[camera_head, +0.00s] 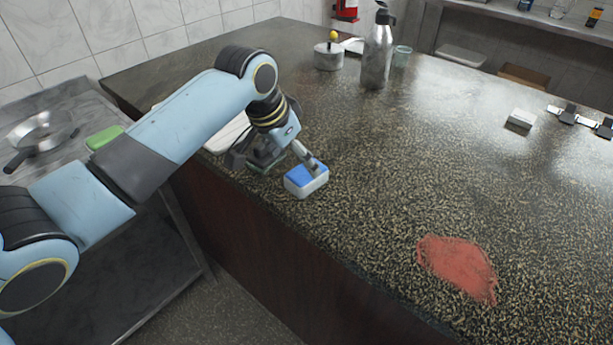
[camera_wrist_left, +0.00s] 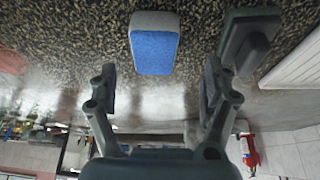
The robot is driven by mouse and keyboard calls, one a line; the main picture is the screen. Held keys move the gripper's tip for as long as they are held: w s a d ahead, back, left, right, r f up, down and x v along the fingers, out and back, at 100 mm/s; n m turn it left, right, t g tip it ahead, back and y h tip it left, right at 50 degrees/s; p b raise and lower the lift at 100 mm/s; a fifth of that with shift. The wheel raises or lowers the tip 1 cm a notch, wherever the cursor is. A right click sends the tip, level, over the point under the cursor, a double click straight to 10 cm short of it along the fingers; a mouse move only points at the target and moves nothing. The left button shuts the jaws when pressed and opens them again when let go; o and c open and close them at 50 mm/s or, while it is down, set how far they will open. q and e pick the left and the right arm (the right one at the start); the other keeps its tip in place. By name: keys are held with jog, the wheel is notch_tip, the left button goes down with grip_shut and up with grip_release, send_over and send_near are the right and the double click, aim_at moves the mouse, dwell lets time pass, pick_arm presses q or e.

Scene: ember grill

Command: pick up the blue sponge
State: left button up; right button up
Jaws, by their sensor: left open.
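The blue sponge (camera_head: 300,178), blue on top with a white layer, lies on the dark speckled counter (camera_head: 400,170) near its front edge. In the left wrist view the sponge (camera_wrist_left: 154,50) shows ahead of the fingertips, roughly in line with the gap between them. My left gripper (camera_head: 283,153) is open, just behind and left of the sponge in the head view, with one finger overlapping its top edge there. In the wrist view its two fingers (camera_wrist_left: 160,82) are wide apart with nothing between them. I cannot tell whether a finger touches the sponge. My right gripper is out of view.
A dark green handled object (camera_wrist_left: 250,38) lies close beside the sponge, near a white board (camera_wrist_left: 295,62). A steel flask (camera_head: 376,55) and small pot (camera_head: 328,56) stand at the back. A red patch (camera_head: 458,266) marks the right counter. The middle is clear.

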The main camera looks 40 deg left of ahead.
aim_at(306, 171)
pick_arm(q)
jog(key=shift+x, duration=0.75)
jog(key=x, duration=0.5)
jog(key=shift+s+d+p, duration=0.1)
jog(key=shift+d+p, duration=0.3)
jog(key=c, duration=1.2)
jog(key=shift+r, duration=0.5)
notch_tip(306, 171, up, 3)
jog(key=shift+f+b, duration=0.2)
jog(key=shift+b, duration=0.1)
jog(key=w+d+r+b, duration=0.2)
jog(key=d+r, duration=0.5)
jog(key=d, duration=0.4)
jog(key=shift+d+r, duration=0.25)
